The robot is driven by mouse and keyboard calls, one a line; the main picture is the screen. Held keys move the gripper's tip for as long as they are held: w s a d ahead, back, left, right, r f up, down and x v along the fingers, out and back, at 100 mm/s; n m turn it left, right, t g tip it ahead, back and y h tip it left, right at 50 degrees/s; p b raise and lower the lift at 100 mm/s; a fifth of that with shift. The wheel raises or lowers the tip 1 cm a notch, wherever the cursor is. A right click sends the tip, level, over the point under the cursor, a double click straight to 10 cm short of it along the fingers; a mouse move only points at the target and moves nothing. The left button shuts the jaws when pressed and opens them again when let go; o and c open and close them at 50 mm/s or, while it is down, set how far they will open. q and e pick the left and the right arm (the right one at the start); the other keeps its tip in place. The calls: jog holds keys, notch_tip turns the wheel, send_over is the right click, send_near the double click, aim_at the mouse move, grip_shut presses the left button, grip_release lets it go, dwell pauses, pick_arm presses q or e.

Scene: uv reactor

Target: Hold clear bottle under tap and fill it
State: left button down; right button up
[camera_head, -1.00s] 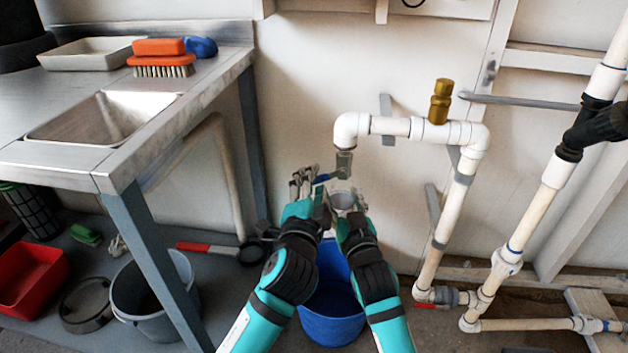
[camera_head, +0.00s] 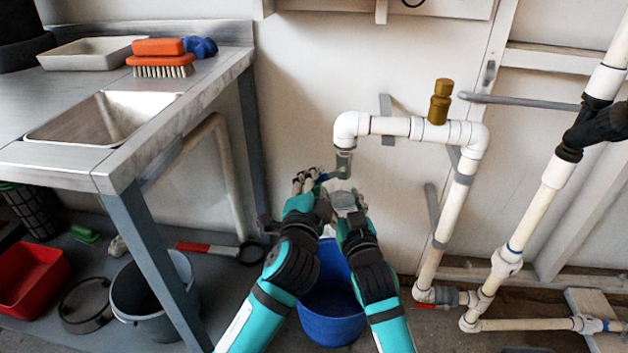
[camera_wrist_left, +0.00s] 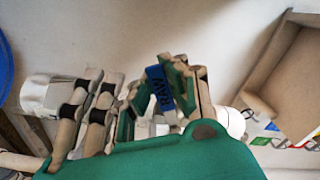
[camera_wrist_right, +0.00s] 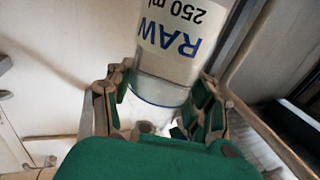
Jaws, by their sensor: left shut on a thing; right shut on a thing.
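The tap (camera_head: 344,162) points down from the end of the white pipe. Its blue lever (camera_head: 325,178) shows small beside it, and in the left wrist view the blue lever (camera_wrist_left: 160,88) marked RAW sits between my fingers. My left gripper (camera_head: 306,184) is shut on this lever. The clear bottle (camera_head: 342,200) is under the tap, its mouth hidden or too small to make out. In the right wrist view the bottle (camera_wrist_right: 185,45) carries the print RAW 250 ml. My right gripper (camera_wrist_right: 158,105) is shut around it. I cannot tell any water in it.
A blue bucket (camera_head: 330,305) stands on the floor below my grippers. White pipes (camera_head: 452,205) with a brass fitting (camera_head: 440,100) run to the right. A steel sink bench (camera_head: 120,150) is at the left, with a grey bucket (camera_head: 150,300) and a red bin (camera_head: 32,275) below.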

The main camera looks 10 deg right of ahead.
pick_arm(q)
jog(key=shift+d+f, duration=0.15)
jog(key=shift+f, duration=0.1)
dwell(0.3)
jog(key=shift+m, duration=0.3)
jog(key=r+m, duration=0.1)
jog(key=m, duration=0.1)
jog(key=shift+a+r+m, duration=0.35)
jog(key=shift+a+m, duration=0.05)
jog(key=shift+r+m, duration=0.55)
jog(key=shift+m, duration=0.65)
jog(key=c, duration=1.3)
grip_release()
jog(key=shift+a+r, duration=0.1)
jog(key=shift+r, duration=0.2)
jog(key=shift+o, duration=0.2)
jog(key=v, duration=1.2)
